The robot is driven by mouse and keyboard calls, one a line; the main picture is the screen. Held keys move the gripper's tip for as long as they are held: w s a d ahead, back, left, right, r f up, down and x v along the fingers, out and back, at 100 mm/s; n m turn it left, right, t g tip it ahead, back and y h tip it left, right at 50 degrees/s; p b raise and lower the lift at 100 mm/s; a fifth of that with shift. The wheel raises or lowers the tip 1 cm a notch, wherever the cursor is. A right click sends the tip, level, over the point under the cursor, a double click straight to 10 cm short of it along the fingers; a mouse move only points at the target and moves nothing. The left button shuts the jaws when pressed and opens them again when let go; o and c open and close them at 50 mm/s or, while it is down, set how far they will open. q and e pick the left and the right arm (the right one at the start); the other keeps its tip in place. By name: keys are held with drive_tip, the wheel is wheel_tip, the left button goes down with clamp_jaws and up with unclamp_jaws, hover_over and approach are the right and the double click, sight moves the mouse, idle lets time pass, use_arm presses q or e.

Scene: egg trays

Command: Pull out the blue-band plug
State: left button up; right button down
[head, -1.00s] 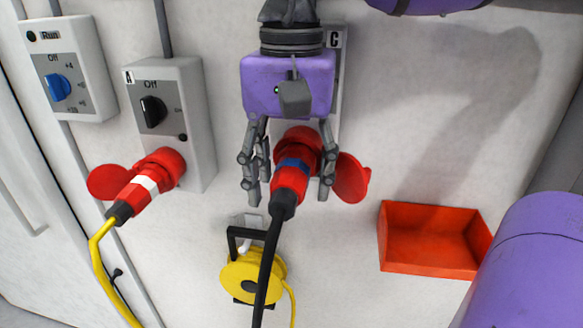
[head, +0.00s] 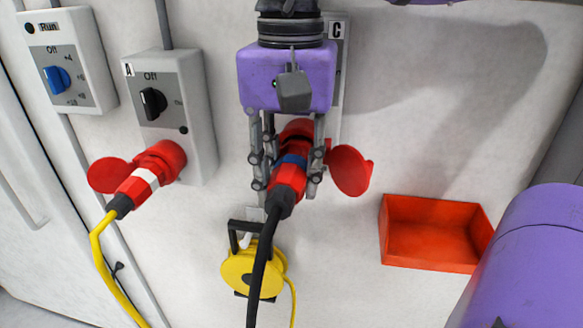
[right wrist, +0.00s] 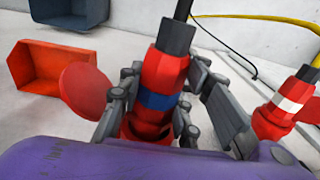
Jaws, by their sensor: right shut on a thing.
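The blue-band plug (head: 290,172) is red with a blue ring and a black cable running down. It sits at the red socket (head: 299,131) of the box marked C (head: 338,50), partly hidden behind my right gripper. My right gripper (head: 288,186) is shut on the plug, a finger on each side. In the right wrist view the plug (right wrist: 160,92) stands between the fingers (right wrist: 150,115). The red socket lid (head: 349,171) hangs open to the right. My left gripper is not in view.
A white-band plug (head: 139,185) with a yellow cable sits in the socket of box A (head: 172,105) to the left. A yellow cable reel (head: 240,272) hangs below. An orange-red bin (head: 430,258) is on the wall to the right. Wall between lid and bin is clear.

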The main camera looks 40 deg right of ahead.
sight(284, 189)
drive_tip(key=shift+s+a, duration=0.35)
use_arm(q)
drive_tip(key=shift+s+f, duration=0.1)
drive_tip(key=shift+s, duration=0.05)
use_arm(e)
drive_tip(key=shift+s+a, duration=0.1)
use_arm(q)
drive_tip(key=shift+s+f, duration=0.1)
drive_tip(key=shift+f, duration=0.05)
use_arm(e)
drive_tip(key=shift+s+a, duration=0.45)
drive_tip(key=shift+a, duration=0.05)
drive_tip(key=shift+a, duration=0.1)
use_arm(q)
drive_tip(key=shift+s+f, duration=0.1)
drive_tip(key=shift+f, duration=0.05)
use_arm(e)
drive_tip(key=shift+s+a, duration=0.4)
use_arm(q)
drive_tip(key=shift+b, duration=0.3)
use_arm(e)
drive_tip(key=shift+s+a, duration=0.1)
drive_tip(key=shift+a, duration=0.05)
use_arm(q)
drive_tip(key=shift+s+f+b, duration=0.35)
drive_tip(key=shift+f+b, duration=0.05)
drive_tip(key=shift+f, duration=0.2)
use_arm(e)
drive_tip(key=shift+s+a, duration=1.85)
drive_tip(key=shift+a, duration=0.3)
